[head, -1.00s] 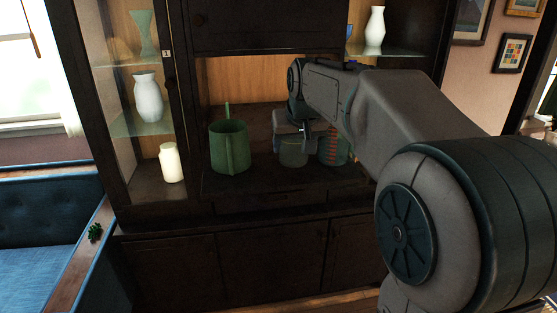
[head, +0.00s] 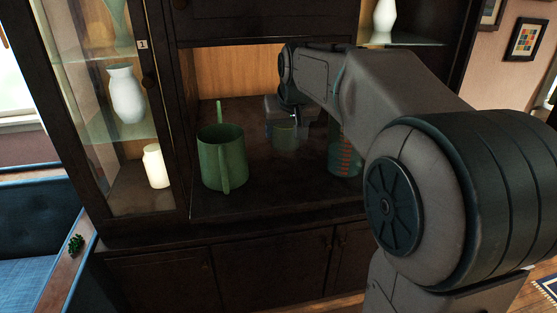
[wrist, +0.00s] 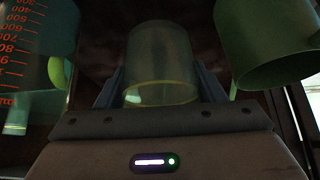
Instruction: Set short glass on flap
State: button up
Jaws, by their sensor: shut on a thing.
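The short glass (head: 284,137) is clear with a greenish tint. In the head view it is over the dark flap surface (head: 270,190) of the cabinet, between a green jug and a measuring beaker. My gripper (head: 285,118) is shut on it. In the wrist view the glass (wrist: 160,65) stands between my two fingers, one on each side. Whether its base touches the surface or hangs a little above it, I cannot tell.
The green jug (head: 222,158) stands left of the glass. The measuring beaker (head: 345,158) with red marks stands right, partly behind my arm. A glass-fronted side compartment holds white vases (head: 127,95) and a candle (head: 155,166). The front of the dark surface is bare.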

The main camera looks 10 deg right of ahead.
jog(key=f, duration=0.6)
jog(key=shift+s+a, duration=0.2)
jog(key=shift+f, duration=1.6)
jog(key=shift+f, duration=0.15)
jog(key=o, duration=1.1)
jog(key=shift+s+r, duration=0.1)
jog(key=shift+r, duration=0.35)
jog(key=v, duration=1.1)
jog(key=s+f+g, duration=0.3)
jog(key=s+f, duration=1.3)
jog(key=s, duration=0.5)
jog(key=shift+s+f+g, duration=0.2)
jog(key=shift+f+g, duration=0.15)
jog(key=shift+g, duration=0.05)
